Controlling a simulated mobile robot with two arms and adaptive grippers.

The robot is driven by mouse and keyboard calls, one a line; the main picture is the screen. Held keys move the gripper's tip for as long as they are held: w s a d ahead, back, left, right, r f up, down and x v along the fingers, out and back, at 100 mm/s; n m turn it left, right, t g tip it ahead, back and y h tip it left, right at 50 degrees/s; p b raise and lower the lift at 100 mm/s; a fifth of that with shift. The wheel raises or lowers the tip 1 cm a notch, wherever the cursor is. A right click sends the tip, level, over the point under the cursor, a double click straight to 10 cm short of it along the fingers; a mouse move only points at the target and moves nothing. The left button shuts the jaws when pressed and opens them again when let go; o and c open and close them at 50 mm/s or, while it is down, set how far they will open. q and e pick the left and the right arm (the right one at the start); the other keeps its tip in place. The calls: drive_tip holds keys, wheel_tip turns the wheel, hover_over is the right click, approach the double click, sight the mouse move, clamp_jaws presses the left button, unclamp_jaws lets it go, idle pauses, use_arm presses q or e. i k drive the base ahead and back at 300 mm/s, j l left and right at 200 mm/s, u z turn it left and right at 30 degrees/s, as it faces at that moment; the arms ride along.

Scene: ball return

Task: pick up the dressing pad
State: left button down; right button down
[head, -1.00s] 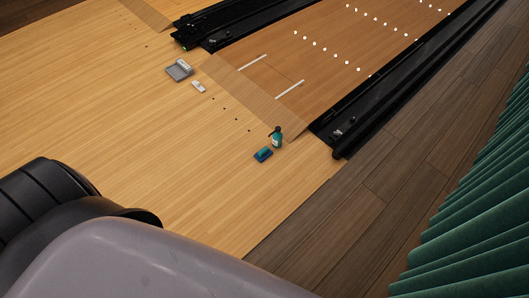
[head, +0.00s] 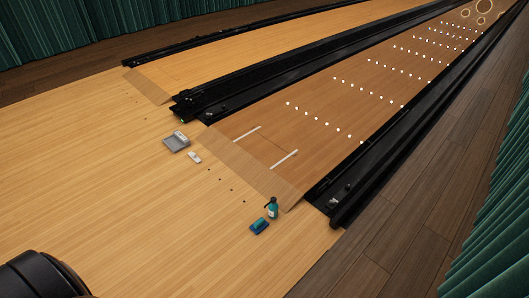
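I cannot tell for sure which thing is the dressing pad. A small blue block-like thing (head: 260,226) with a lighter teal top lies on the pale wood floor, close beside a teal bottle (head: 273,208) with a dark top that stands upright. Farther left, a small white thing (head: 195,157) lies near a grey tray-like thing (head: 176,144) with a white piece at its back edge. All are too small for detail. Neither gripper is in view.
A black gutter (head: 345,200) with small pieces at its end runs along the lane's right side. Another black divider (head: 190,106) lies left of the lane (head: 300,120). Green curtains (head: 495,240) hang at right.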

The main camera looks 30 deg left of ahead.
sight(260, 224)
drive_tip(key=u, duration=0.9)
drive_tip(key=i+l, duration=0.05)
